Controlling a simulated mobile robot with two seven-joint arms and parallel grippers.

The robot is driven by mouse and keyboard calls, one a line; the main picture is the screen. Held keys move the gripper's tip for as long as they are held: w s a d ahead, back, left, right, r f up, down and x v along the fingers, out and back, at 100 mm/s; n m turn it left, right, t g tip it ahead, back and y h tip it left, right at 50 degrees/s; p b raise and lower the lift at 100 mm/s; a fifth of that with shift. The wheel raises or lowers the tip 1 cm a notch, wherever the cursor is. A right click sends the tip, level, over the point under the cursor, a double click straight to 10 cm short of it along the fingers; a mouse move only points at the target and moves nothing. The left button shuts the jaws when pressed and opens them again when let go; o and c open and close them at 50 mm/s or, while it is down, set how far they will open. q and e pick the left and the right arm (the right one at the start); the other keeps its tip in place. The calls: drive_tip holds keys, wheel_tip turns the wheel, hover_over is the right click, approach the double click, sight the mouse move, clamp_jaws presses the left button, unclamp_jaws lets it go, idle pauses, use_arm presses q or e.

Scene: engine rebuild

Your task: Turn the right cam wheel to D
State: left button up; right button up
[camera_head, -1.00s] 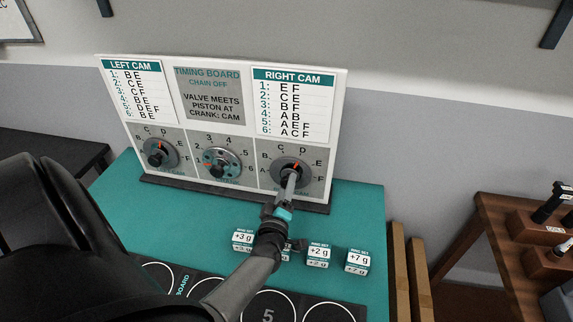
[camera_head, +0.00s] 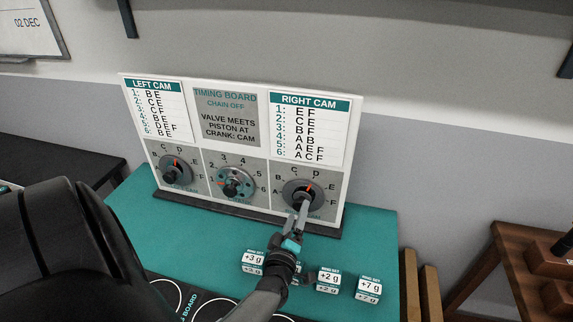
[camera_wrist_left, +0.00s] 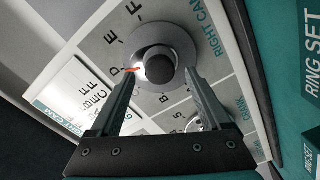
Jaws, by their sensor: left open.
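The right cam wheel (camera_head: 296,188) is a dark round knob on a grey dial at the right of the timing board (camera_head: 225,118). Its red pointer points toward the D in the head view. In the left wrist view the wheel (camera_wrist_left: 159,66) shows the red pointer beside the D, and the left finger hides some letters. My left gripper (camera_head: 301,205) is open just in front of the wheel. In the left wrist view its two fingers (camera_wrist_left: 158,85) stand apart on either side of the knob's lower edge; contact cannot be told. My right gripper is not in view.
The left cam wheel (camera_head: 172,175) and the crank dial (camera_head: 235,184) sit on the same board. Weight blocks such as the +7 g one (camera_head: 369,288) stand on the teal table (camera_head: 375,240) near my left arm. A wooden bench (camera_head: 505,243) is at the right.

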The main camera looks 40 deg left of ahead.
use_arm(q)
drive_tip(key=v, duration=1.3)
